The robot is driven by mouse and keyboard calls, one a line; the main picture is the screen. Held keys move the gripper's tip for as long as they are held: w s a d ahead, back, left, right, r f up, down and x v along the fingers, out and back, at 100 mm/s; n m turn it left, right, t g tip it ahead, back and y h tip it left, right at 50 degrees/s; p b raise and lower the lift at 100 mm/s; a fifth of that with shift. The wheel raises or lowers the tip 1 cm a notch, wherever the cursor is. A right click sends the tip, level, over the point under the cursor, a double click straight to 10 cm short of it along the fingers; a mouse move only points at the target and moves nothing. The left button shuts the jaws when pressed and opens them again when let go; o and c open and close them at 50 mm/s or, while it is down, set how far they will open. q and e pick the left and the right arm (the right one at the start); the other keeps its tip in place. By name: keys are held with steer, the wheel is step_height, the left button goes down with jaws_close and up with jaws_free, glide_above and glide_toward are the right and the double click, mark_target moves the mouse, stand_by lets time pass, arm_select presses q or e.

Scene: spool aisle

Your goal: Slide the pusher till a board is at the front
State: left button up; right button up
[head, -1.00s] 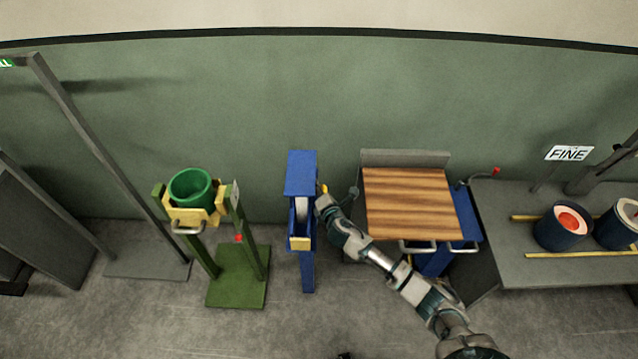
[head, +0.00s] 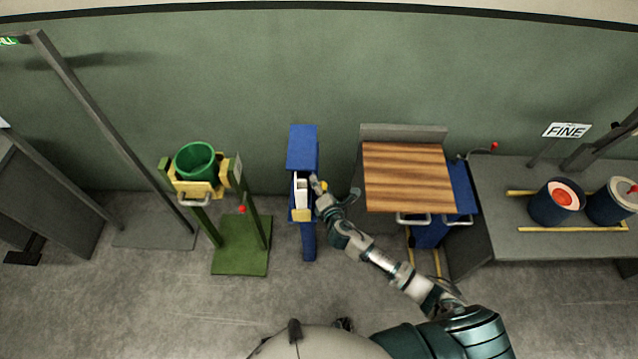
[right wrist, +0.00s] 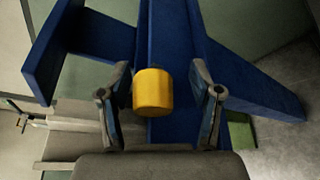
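The blue upright dispenser (head: 302,147) stands at the middle of the head view. Its open slot holds a white board (head: 302,190), with a yellow block (head: 301,215) at the front end. A yellow knob (right wrist: 153,92), which looks like the pusher's handle, sticks out of the blue side in the right wrist view. My right gripper (head: 336,190) is at the dispenser's right side. Its fingers (right wrist: 162,80) are spread on either side of the knob, with a visible gap at each side. My left gripper is not in view.
A green stand (head: 240,245) with a green bucket (head: 196,160) is to the left. A wood-topped cart (head: 408,177) is close on the right. Farther right is a grey table (head: 510,225) with blue containers (head: 553,208). Floor in front of the dispenser is clear.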

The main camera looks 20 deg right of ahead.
steer(key=shift+f, duration=0.1)
steer(key=shift+a, duration=0.15)
stand_by(0.3)
steer(key=v, duration=1.2)
steer(key=shift+w, duration=0.1)
